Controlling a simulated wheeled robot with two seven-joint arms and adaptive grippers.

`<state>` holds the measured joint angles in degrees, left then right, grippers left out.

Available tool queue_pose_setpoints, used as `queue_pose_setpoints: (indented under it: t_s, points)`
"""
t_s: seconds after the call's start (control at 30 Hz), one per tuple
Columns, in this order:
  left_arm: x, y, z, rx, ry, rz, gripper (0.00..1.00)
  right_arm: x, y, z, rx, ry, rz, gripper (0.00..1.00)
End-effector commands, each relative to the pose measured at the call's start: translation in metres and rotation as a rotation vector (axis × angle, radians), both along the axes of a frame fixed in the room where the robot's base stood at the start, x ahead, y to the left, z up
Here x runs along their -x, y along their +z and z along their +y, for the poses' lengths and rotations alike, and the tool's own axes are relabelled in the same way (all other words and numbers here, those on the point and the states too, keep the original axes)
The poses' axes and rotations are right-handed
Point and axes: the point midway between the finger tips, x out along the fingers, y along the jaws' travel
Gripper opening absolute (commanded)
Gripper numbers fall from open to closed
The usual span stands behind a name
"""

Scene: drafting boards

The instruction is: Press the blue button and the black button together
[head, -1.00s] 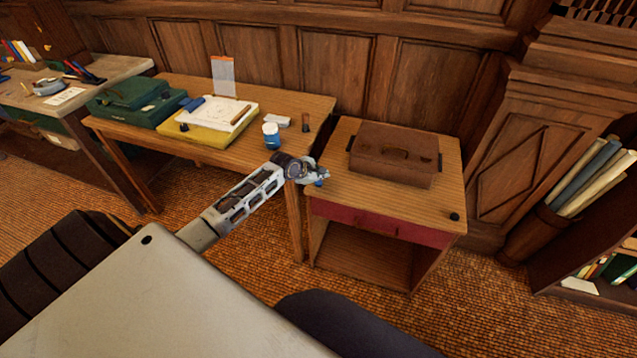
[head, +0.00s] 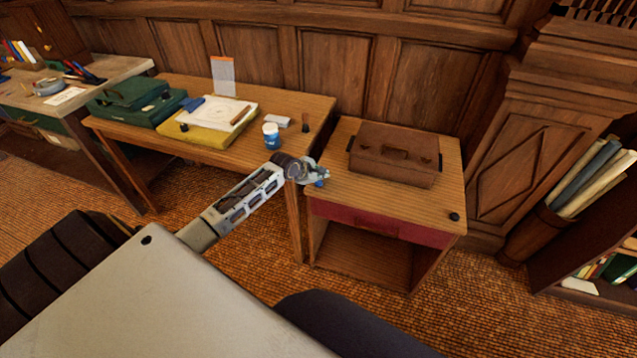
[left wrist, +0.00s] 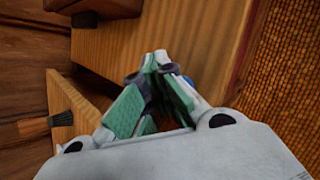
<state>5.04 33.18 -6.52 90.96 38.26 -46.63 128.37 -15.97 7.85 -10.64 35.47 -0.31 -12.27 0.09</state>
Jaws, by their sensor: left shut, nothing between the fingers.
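The blue button (head: 319,184) is a small blue spot near the left front corner of the small wooden cabinet top, partly hidden by my left gripper. A sliver of blue (left wrist: 188,80) also shows behind the fingers in the left wrist view. The black button (head: 454,216) is a small dark knob at the right front corner of the same top, with nothing near it. My left gripper (head: 321,174) is shut and empty, right by the blue button; I cannot tell whether it touches. Its green-padded fingers (left wrist: 156,62) meet at the tips. My right gripper is out of view.
A brown leather case (head: 394,155) lies at the back of the cabinet top. Its front has a red drawer (head: 380,225). A wooden desk to the left bears a blue-and-white jar (head: 271,136), a yellow board (head: 190,137) and a green case (head: 130,98). The cabinet's front strip is clear.

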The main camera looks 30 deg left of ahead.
Motion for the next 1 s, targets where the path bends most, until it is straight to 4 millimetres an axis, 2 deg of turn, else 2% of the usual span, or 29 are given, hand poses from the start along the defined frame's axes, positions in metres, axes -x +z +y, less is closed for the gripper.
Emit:
queue_pose_setpoints:
  t_s: [0.57,1.0]
  points:
    - [0.0001,-0.0072,0.0,0.001,0.001,0.0,0.0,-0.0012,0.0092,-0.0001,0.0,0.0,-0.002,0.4]
    - [0.0002,-0.0086,0.0001,0.0,0.0,0.0,0.0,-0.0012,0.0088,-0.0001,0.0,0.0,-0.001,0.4]
